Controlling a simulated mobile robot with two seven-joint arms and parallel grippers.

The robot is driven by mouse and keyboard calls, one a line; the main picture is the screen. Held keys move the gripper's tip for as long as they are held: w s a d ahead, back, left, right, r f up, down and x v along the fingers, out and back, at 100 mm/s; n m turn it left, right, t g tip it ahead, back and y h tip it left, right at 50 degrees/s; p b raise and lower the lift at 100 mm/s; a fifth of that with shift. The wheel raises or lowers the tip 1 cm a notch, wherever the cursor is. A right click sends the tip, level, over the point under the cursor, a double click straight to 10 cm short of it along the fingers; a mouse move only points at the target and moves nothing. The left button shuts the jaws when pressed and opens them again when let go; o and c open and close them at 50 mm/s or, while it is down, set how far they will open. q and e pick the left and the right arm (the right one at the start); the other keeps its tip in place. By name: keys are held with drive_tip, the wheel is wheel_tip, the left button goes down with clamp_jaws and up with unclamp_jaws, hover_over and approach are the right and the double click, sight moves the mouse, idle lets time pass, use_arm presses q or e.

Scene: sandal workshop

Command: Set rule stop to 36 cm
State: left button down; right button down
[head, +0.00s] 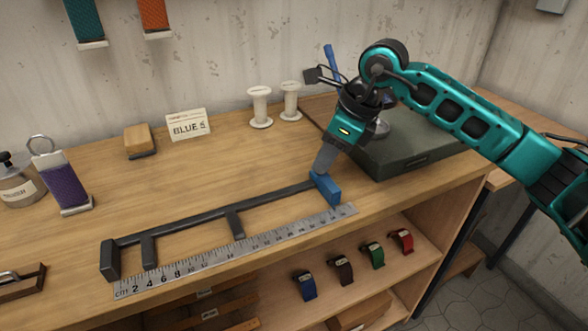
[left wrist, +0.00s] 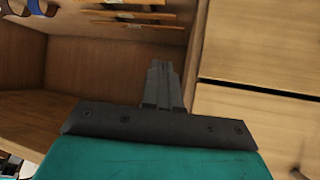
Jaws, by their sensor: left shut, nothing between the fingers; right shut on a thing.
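The rule (head: 235,252) is a pale metal strip with printed numbers along the bench's front edge. Behind it runs a dark rail (head: 190,226) with a dark end block (head: 110,260) at the left. The blue stop (head: 327,190) sits at the rail's right end, beside the rule's high-number end; the figures there are too small to read. My right gripper (head: 325,160) reaches down from above and is shut on the blue stop. My left gripper (left wrist: 163,86) shows only in the left wrist view, shut and empty, near the wooden shelving.
A dark green box (head: 405,150) stands right of the stop, close to my right gripper. White spools (head: 260,107), a card reading BLUE (head: 188,125) and a wooden block (head: 138,141) stand behind. Several coloured straps lie on the shelf below. The bench behind the rail is clear.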

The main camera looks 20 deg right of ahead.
drive_tip(key=shift+d, duration=0.6)
use_arm(q)
drive_tip(key=shift+w+r, duration=0.15)
drive_tip(key=shift+w, duration=0.1)
use_arm(e)
drive_tip(key=shift+d, duration=0.1)
drive_tip(key=c, duration=0.9)
unclamp_jaws()
drive_tip(key=shift+d, duration=0.1)
use_arm(q)
drive_tip(key=shift+s+a+r+p, duration=0.1)
drive_tip(key=shift+a+r+p, duration=0.15)
drive_tip(key=shift+p, duration=0.3)
use_arm(e)
drive_tip(key=v, duration=1.3)
use_arm(q)
drive_tip(key=shift+f, duration=0.1)
use_arm(e)
drive_tip(key=shift+f, duration=0.1)
